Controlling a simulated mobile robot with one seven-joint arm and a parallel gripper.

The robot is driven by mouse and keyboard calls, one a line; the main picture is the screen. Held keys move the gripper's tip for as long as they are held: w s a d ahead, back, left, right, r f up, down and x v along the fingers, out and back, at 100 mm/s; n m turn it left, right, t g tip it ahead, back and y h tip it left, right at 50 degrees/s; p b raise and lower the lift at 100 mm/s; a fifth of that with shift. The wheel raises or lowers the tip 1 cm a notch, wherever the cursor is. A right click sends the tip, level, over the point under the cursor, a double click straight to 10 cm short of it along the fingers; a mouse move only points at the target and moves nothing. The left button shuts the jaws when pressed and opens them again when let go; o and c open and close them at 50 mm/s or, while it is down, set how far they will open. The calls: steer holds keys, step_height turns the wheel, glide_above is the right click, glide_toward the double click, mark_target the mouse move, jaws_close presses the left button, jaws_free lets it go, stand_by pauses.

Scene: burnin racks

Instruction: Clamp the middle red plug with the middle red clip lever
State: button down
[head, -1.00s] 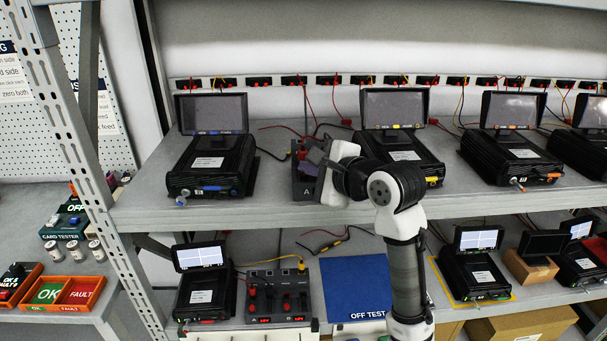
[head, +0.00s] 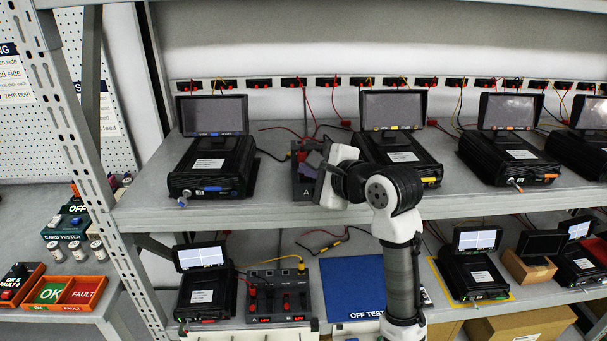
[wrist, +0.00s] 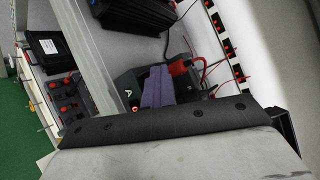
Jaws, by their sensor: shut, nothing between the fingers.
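A dark clip block marked A (head: 303,190) sits on the upper shelf between two black units; in the wrist view its face (wrist: 126,88) shows left of my fingers. My gripper (head: 313,160) is at this block, its fingers over it. In the wrist view my gripper (wrist: 156,88) shows as two purple-grey fingers, closed together and empty. Red parts (wrist: 178,68) show just beyond and right of the fingertips, with red leads running from them. Fingers and wrist hide much of the block. I cannot tell the middle red plug from the middle red clip lever.
Black units with screens stand to the left (head: 210,165) and right (head: 400,150) of the block, close to my wrist. A row of sockets (head: 295,83) with leads lines the back wall. Below, another block with red levers (head: 280,295) stands beside a blue mat (head: 355,285).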

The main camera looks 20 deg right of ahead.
steer(key=shift+w+f, duration=0.3)
steer(key=shift+f, duration=0.55)
steer(key=shift+r+p, duration=0.1)
steer(key=shift+p, duration=0.25)
stand_by(0.5)
steer(key=shift+s+r+p, duration=0.2)
steer(key=shift+r+p, duration=0.7)
steer(key=shift+p, duration=0.3)
steer(key=shift+s+a+r, duration=0.1)
steer(key=shift+s+r, duration=0.3)
steer(key=shift+r, duration=0.2)
steer(key=shift+s+r, duration=0.35)
steer(key=shift+r, duration=0.25)
